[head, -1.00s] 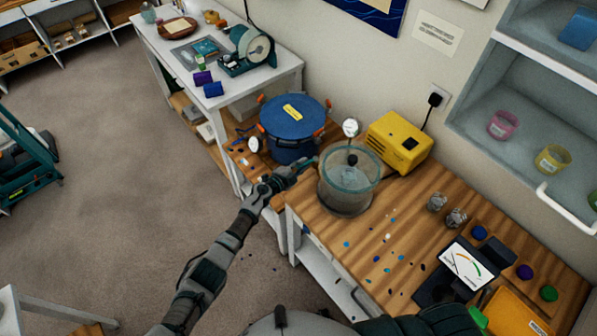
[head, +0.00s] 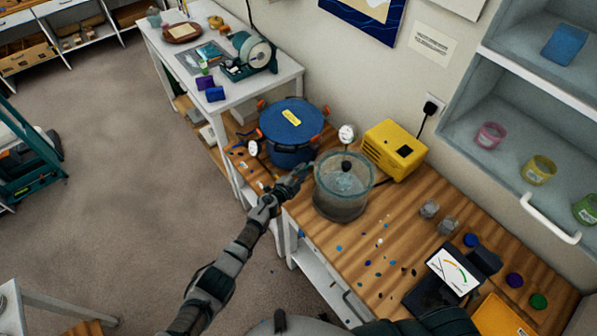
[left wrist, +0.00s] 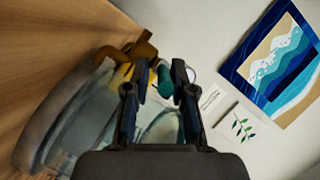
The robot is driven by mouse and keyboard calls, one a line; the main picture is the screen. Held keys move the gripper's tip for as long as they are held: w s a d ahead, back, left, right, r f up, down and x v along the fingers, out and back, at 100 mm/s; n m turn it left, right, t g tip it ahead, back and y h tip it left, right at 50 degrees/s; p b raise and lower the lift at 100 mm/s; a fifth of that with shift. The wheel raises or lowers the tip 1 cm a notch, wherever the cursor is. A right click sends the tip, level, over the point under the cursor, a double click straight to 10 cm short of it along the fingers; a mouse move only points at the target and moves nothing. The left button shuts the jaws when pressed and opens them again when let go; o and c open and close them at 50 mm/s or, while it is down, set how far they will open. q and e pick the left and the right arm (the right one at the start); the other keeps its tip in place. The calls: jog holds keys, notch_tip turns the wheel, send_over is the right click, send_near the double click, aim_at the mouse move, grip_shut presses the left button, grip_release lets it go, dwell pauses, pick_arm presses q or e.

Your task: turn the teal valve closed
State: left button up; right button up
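The teal valve (left wrist: 165,80) shows in the left wrist view as a small teal piece between the tips of my left gripper (left wrist: 157,76). It lies beside the glass chamber (left wrist: 68,120); I cannot tell if the fingers touch it. The fingers are apart. In the head view my left gripper (head: 297,177) is at the left side of the glass chamber (head: 342,190), and the valve is too small and covered there to make out clearly. My right gripper is out of view.
A blue pot (head: 290,128) stands behind the gripper, with a yellow pump (head: 394,149) at the wall. Open floor (head: 130,170) is at left.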

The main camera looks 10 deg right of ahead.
pick_arm(q)
jog(key=shift+o, duration=0.2)
jog(key=shift+w+d, duration=0.1)
jog(key=shift+d, duration=0.15)
jog(key=shift+w+a+r, duration=0.1)
jog(key=shift+a+r, duration=0.05)
jog(key=shift+a, duration=0.25)
jog(key=shift+s+a+r, duration=0.15)
jog(key=shift+s+a, duration=0.15)
jog(key=shift+a, duration=0.35)
jog(key=shift+s+a, duration=0.25)
jog(key=shift+s, duration=0.2)
jog(key=shift+s+a+r, duration=0.3)
jog(key=shift+s+r, duration=0.05)
jog(key=shift+s, duration=0.05)
jog(key=shift+s+a+f, duration=0.2)
jog(key=shift+s+a, duration=0.15)
jog(key=shift+s, duration=0.25)
jog(key=shift+s+a+r, duration=0.15)
jog(key=shift+s+a, duration=0.2)
jog(key=shift+s, duration=0.45)
jog(key=shift+s+a, duration=0.1)
jog(key=shift+a, duration=0.2)
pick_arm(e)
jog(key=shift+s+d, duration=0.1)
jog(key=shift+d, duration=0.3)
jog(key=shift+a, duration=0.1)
